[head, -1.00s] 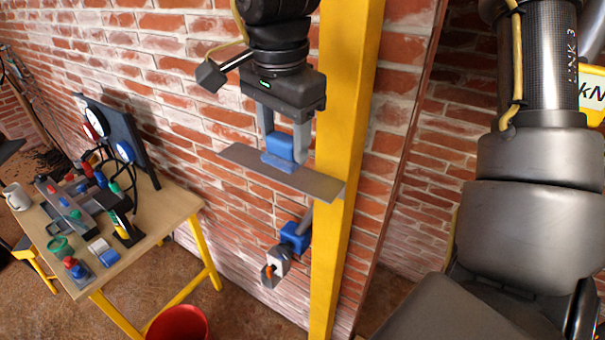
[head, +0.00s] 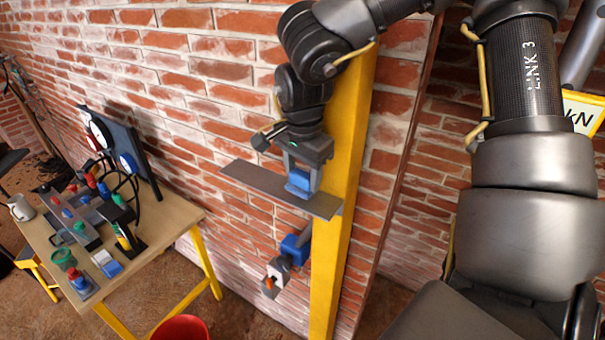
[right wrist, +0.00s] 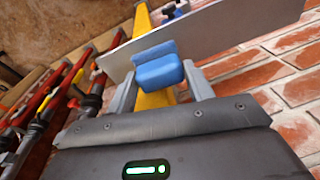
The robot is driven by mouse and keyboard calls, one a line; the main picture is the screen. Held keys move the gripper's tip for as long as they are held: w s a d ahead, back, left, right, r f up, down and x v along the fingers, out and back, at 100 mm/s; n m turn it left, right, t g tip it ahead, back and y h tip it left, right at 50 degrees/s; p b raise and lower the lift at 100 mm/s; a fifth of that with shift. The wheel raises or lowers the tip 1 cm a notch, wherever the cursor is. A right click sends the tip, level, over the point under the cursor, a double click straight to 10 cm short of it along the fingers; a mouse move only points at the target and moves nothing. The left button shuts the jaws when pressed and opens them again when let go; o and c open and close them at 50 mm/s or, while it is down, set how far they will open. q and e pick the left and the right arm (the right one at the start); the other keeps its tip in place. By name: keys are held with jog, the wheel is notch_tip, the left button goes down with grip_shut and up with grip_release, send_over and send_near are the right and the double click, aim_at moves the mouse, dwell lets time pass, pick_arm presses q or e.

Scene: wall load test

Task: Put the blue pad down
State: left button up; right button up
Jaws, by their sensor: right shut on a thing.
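The blue pad (head: 298,184) is between the fingers of my right gripper (head: 301,181), which is shut on it. The pad is at the grey plate (head: 245,176) that sticks out in front of the yellow post; whether it rests on the plate or hangs just above is unclear. In the right wrist view the pad (right wrist: 158,68) shows between the two fingers, with the plate (right wrist: 222,37) just behind it. My left gripper is not in view.
A blue and grey fitting with an orange part (head: 292,250) sits below the plate by the yellow post (head: 348,150). A brick wall is behind. A wooden table (head: 165,222) with gauges and several small parts stands left, with a red bucket (head: 181,328) below.

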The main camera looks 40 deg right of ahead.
jog(key=shift+w+f, duration=0.2)
jog(key=shift+f, duration=0.55)
jog(key=shift+s, duration=0.15)
jog(key=shift+f, duration=0.15)
jog(key=o, duration=0.7)
jog(key=shift+o, duration=1.4)
